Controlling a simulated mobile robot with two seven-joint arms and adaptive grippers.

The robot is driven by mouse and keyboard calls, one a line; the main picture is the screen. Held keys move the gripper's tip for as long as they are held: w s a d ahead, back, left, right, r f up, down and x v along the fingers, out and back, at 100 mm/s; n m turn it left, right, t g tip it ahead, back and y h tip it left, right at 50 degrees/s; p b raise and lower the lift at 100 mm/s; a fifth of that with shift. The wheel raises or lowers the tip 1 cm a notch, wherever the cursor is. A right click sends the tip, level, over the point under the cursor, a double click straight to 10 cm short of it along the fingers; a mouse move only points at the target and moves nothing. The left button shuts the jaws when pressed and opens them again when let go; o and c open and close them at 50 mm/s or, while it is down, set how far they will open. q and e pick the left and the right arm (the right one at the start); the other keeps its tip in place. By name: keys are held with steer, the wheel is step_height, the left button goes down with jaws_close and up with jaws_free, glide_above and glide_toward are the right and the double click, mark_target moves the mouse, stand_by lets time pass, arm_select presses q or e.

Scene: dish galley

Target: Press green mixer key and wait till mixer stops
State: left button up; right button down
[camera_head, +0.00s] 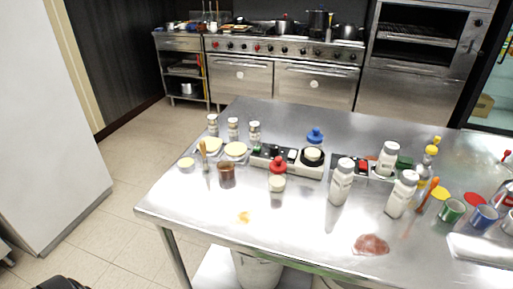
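A low light-coloured unit (305,171) stands near the middle of the steel table. It has a dark panel with small keys on its left part and a black ring with a pale round top (312,155) on its right part. A small green spot, apparently a key (257,148), shows at the panel's left end. A second low unit to its right has a red key (363,167) and a green part beside it, partly hidden by white bottles. I cannot tell which unit is the mixer, or whether anything turns. Neither gripper is identifiable in view.
The steel table (205,222) has a clear front left. White bottles (341,182), a red-topped jar (278,178), a brown cup (226,175) and small shakers crowd around the units. Cups and squeeze bottles stand at right. A stove (285,60) is behind; floor is open at left.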

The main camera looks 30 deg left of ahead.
arm_select(q)
jaws_close()
steer(key=shift+a, duration=0.1)
stand_by(0.9)
